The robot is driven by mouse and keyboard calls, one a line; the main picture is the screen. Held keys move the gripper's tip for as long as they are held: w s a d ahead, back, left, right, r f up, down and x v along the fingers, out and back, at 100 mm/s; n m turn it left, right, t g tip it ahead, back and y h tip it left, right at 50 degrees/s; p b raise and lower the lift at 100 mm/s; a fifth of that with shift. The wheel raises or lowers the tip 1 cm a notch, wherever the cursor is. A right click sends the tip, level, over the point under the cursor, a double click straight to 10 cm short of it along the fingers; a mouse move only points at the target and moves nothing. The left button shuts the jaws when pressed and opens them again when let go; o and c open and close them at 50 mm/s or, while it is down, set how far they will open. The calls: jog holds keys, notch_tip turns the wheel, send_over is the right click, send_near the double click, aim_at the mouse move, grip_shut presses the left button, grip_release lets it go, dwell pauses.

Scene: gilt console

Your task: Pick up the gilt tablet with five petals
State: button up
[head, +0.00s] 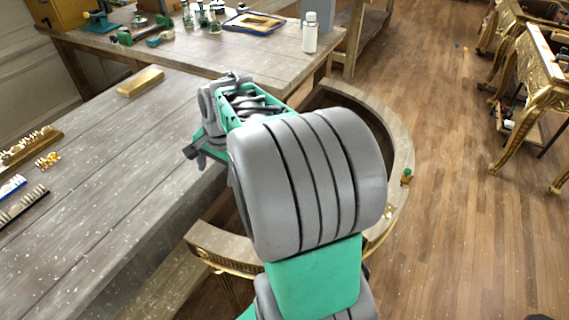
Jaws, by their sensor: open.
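I cannot make out for sure a gilt tablet with five petals. A small gold piece (389,212) lies on the rim of the curved console (402,150), right beside my arm; its shape is too small to read. Small gold and white pieces (47,161) lie in a cluster on the grey plank bench at the left, also too small to tell apart. My gripper (193,156) is above the right edge of the bench, partly hidden by my arm, and open. I see nothing held in it.
A gold block (140,82) lies on the plank bench (120,150), whose middle is clear. A white bottle (310,33) stands on the back table. A green-and-amber item (406,177) sits on the console rim.

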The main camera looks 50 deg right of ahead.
jog(key=shift+o, duration=0.5)
jog(key=d+f+m, duration=0.2)
jog(key=d+m, duration=0.3)
jog(key=d, duration=0.3)
jog(key=w+d+f+m, duration=0.1)
jog(key=d+f+m, duration=0.2)
jog(key=d, duration=0.6)
jog(key=m, duration=0.2)
jog(key=shift+w+f+m+p, duration=0.3)
jog(key=shift+p, duration=0.1)
jog(key=s+d+f+m+t, duration=0.1)
jog(key=s+d+f+m, duration=0.15)
jog(key=d+m, duration=0.2)
jog(key=s+d+f+m, duration=0.1)
jog(key=d+f+m, duration=0.25)
jog(key=d, duration=0.25)
jog(key=shift+y, duration=0.3)
jog(key=p+x, duration=0.1)
jog(key=x, duration=0.6)
jog(key=shift+d+f+p, duration=0.15)
jog(key=shift+p, duration=0.15)
jog(key=c, duration=1.4)
jog(key=shift+c, duration=0.2)
